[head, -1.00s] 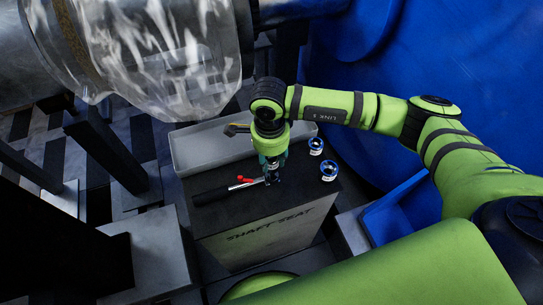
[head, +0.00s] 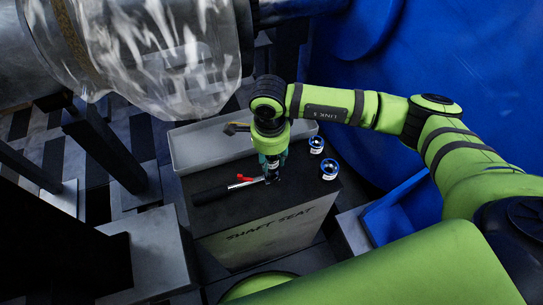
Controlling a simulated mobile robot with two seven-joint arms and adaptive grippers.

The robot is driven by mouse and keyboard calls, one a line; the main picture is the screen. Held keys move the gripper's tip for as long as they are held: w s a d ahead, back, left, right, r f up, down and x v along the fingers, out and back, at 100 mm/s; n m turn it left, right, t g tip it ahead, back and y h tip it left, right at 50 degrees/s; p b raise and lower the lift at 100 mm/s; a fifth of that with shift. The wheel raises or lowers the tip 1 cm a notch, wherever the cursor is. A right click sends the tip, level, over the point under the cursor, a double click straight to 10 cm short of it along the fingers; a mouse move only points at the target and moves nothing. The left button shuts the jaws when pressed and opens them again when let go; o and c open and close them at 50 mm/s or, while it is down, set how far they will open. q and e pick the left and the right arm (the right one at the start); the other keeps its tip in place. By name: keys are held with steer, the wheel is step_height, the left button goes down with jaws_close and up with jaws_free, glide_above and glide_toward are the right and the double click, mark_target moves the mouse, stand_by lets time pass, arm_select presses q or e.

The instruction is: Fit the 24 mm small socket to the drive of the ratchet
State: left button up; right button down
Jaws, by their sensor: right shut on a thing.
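The ratchet (head: 213,193) lies on the black top of the block marked SHAFT SEAT, its dark handle to the left and a red part near its right end. My right gripper (head: 272,178) points down at the ratchet's right end and is shut on a small dark thing that looks like a socket. The fingers mostly hide it, and I cannot tell whether it is on the drive. Two blue-ringed sockets, one farther back (head: 316,144) and one nearer (head: 329,169), stand right of the gripper; their sizes are unreadable. My left gripper is not in view.
A grey tray (head: 190,151) lies behind the ratchet, with a yellow and dark tool (head: 236,128) at its back edge. The SHAFT SEAT block (head: 268,231) has clear top in front of the gripper. A blue bin (head: 391,212) is at right; a large wrapped cylinder hangs upper left.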

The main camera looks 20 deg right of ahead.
steer(key=shift+b, duration=0.55)
stand_by(1.3)
steer(key=shift+f+b, duration=1.4)
steer(key=shift+b, duration=0.25)
stand_by(0.5)
steer(key=c, duration=0.8)
jaws_free()
steer(key=shift+o, duration=0.2)
step_height(320, 180, up, 12)
steer(key=shift+a+r, duration=0.1)
steer(key=shift+a, duration=0.05)
